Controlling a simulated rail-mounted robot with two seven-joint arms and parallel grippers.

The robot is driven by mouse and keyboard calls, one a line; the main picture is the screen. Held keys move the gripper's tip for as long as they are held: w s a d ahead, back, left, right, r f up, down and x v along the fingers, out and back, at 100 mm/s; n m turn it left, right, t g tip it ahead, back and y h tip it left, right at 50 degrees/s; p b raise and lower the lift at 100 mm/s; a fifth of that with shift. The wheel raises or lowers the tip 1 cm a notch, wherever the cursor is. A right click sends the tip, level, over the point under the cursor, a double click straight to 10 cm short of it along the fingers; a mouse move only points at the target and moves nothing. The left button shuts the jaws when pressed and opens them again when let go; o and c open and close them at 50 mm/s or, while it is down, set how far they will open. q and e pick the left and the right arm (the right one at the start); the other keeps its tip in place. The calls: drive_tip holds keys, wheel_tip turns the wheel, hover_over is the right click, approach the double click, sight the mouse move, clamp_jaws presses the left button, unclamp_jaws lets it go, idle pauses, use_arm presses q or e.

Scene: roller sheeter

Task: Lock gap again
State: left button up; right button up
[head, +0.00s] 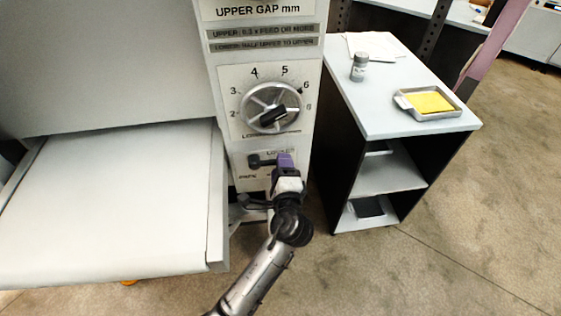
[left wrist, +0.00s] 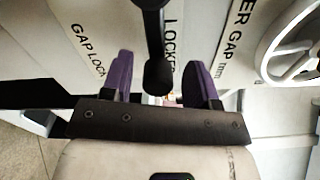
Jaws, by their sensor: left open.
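The gap lock lever (head: 262,161) is a black handle on the pale machine front, under the upper gap dial (head: 270,108). In the head view it lies roughly level, its right part hidden by my left gripper (head: 284,163). In the left wrist view the black lever and its round knob (left wrist: 158,76) show between the two purple fingers of my left gripper (left wrist: 160,85), with space on both sides. The gripper is open. The label "LOCKED" (left wrist: 171,45) shows beside the lever, partly covered. My right gripper is not in view.
The wide pale sheeter bed (head: 120,200) fills the left. To the right stands a shelf table (head: 390,115) with a small grey jar (head: 360,68) and a metal tray (head: 404,103) holding something yellow. The dial's spoked wheel (left wrist: 268,55) is close to the gripper's right.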

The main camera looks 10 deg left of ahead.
use_arm(q)
drive_tip(key=p+v, duration=0.1)
drive_tip(key=v, duration=1.1)
drive_tip(key=shift+p, duration=0.35)
drive_tip(key=shift+r, duration=0.15)
